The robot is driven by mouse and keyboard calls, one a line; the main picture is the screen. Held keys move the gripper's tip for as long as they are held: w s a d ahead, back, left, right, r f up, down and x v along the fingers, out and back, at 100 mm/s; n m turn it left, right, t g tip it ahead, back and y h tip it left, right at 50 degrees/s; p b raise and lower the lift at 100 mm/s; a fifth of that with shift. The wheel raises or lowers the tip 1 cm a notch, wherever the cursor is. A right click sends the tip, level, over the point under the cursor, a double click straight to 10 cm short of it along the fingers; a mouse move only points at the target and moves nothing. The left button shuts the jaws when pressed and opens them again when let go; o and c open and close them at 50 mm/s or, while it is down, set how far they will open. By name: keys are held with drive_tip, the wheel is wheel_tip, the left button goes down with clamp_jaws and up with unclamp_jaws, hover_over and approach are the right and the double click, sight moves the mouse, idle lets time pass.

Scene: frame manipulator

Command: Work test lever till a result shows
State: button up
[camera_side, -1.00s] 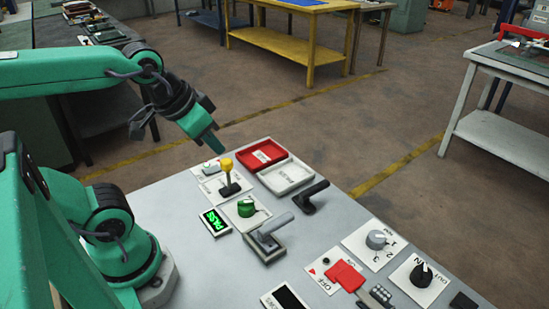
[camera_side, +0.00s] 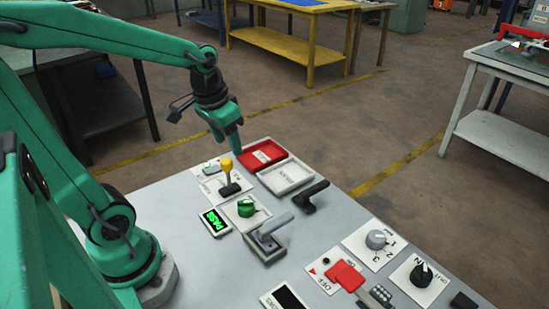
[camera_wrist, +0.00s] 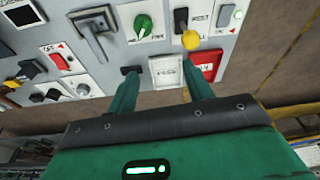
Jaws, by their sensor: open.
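A lever with a yellow knob (camera_side: 228,166) stands on a white plate near the panel's far left; it also shows in the wrist view (camera_wrist: 190,40). A grey lever (camera_side: 272,226) on a grey base stands nearer the middle. I cannot read which one is labelled test. A small display (camera_side: 215,222) shows green letters that look like PASS. My gripper (camera_side: 229,138) is open and empty, pointing down above the panel's far edge, beyond the yellow knob.
A green knob (camera_side: 246,208) sits between the two levers. A red tray (camera_side: 262,155) and a white tray (camera_side: 286,178) lie at the far edge, beside a black handle (camera_side: 311,197).

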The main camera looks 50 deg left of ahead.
sight(228, 171)
drive_tip(key=a+f+g, duration=0.1)
drive_tip(key=a+f, duration=0.1)
drive_tip(key=w+a+f, duration=0.1)
drive_tip(key=a+f, duration=0.1)
drive_tip(key=f, duration=0.1)
drive_tip(key=w+a+f+n+g, duration=0.1)
drive_tip(key=a+f, duration=0.1)
drive_tip(key=shift+w+a+f+g+h, duration=0.2)
drive_tip(key=shift+w+a+g+h, duration=0.05)
drive_tip(key=shift+a+g+h, duration=0.05)
drive_tip(key=shift+f, duration=0.1)
drive_tip(key=shift+f, duration=3.8)
clamp_jaws()
